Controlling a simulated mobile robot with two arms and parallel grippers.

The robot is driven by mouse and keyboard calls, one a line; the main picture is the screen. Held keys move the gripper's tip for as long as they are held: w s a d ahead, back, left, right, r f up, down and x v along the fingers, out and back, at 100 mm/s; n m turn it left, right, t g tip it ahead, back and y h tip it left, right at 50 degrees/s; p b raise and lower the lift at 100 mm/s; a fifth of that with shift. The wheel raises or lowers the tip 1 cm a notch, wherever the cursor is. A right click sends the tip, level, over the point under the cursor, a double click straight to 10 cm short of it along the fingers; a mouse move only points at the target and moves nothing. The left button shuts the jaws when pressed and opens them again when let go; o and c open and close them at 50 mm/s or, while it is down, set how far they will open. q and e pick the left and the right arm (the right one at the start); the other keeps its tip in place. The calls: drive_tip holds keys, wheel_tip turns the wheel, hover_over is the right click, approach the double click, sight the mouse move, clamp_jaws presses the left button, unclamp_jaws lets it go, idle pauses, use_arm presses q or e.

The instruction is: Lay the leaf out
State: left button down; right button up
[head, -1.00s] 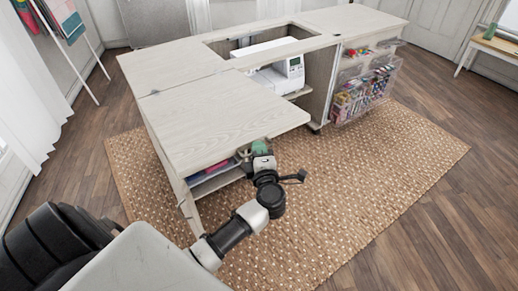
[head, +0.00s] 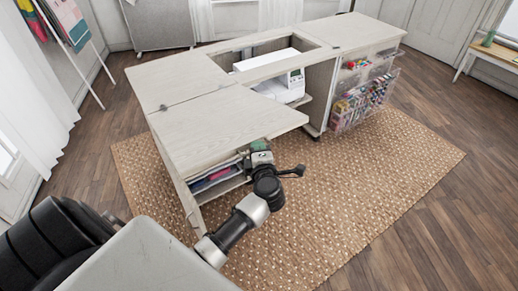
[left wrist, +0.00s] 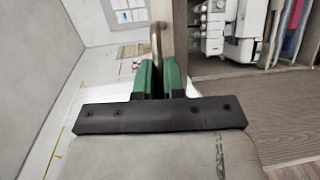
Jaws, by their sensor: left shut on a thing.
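The pale wood leaf (head: 225,130) extends from the cabinet top (head: 180,78) along a hinge seam and looks about level with it. My left gripper (head: 260,150) is at the leaf's near edge, above the rug. In the left wrist view its green fingers (left wrist: 160,78) are shut on a curved metal handle (left wrist: 157,42). A wooden panel edge (left wrist: 180,40) stands just right of the handle. What the handle is fixed to is hard to tell. My right gripper is not in view.
A white sewing machine (head: 285,86) sits in the cabinet opening. Folded fabrics (head: 212,178) lie on shelves under the leaf. Clear bins of supplies (head: 362,98) hang at the right. The woven rug (head: 350,180) is clear in front.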

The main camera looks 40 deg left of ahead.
use_arm(q)
drive_tip(key=w+a+r+p, duration=0.1)
drive_tip(key=a+r+p, duration=0.1)
drive_tip(key=r+p, duration=0.4)
drive_tip(key=w+a+r+p, duration=0.1)
drive_tip(key=a+r+p, duration=0.2)
drive_tip(key=r+p, duration=0.4)
drive_tip(key=shift+r, duration=0.4)
drive_tip(key=c, duration=1.2)
unclamp_jaws()
drive_tip(key=shift+c, duration=0.2)
drive_tip(key=shift+d, duration=0.1)
